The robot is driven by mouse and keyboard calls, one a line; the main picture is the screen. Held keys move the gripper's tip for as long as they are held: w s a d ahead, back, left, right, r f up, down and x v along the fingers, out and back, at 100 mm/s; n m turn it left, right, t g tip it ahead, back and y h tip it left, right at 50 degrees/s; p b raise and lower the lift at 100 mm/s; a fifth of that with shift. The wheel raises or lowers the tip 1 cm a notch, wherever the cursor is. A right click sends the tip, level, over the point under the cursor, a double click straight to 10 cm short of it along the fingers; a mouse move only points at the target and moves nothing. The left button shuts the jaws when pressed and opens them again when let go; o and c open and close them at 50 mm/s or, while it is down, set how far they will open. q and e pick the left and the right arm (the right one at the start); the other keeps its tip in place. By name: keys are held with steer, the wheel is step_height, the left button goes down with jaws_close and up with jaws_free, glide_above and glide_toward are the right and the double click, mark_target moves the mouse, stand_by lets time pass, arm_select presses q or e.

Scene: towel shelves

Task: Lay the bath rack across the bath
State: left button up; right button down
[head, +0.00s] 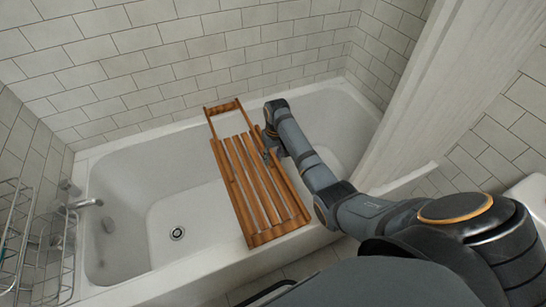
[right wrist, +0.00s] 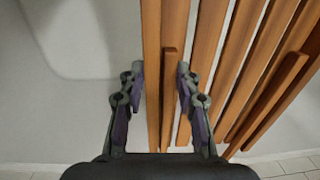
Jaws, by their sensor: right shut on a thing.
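The bath rack (head: 262,185) is a wooden slatted tray with a handle-like bar at its far end. It spans the white bath (head: 130,180) from the tiled wall side to the front rim, slightly slanted. Its far end is over the back rim and its near end over the front rim; I cannot tell whether both ends touch. My right gripper (head: 268,153) is at the rack's right side. In the right wrist view its fingers (right wrist: 160,80) stand either side of a wooden rail of the rack, closed on it. My left gripper is out of view.
A tap (head: 88,203) and drain (head: 177,233) are at the bath's left end. A wire rack (head: 40,240) stands at the far left. A white curtain (head: 425,90) hangs at the right, close to my right arm. Tiled walls enclose the bath.

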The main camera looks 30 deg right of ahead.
steer(key=shift+f, duration=0.35)
stand_by(0.4)
steer(key=c, duration=0.9)
jaws_free()
steer(key=shift+o, duration=0.2)
steer(key=shift+s, duration=0.1)
step_height(320, 180, up, 12)
steer(key=shift+d, duration=0.3)
